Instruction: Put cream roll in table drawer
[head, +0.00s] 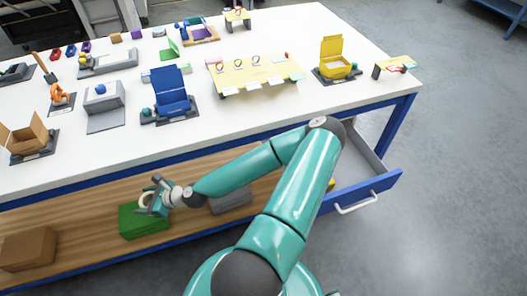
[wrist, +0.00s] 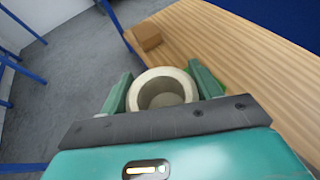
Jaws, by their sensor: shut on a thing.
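My gripper (head: 153,199) is shut on the cream roll (wrist: 161,90). The roll is a thick cream ring with a hollow middle, held between the two green fingers in the wrist view. In the head view the roll (head: 146,200) shows small at my gripper, above the wooden lower shelf and near a green box. The table drawer (head: 370,186) is pulled open at the right end of the table, with a blue front and a pale handle. Its inside is grey and partly hidden behind my arm.
The green box (head: 140,222), a grey box (head: 232,200) and a brown box (head: 27,249) stand on the lower shelf (head: 85,227). The white tabletop (head: 262,113) holds several small fixtures and open boxes. Grey floor right of the drawer is clear.

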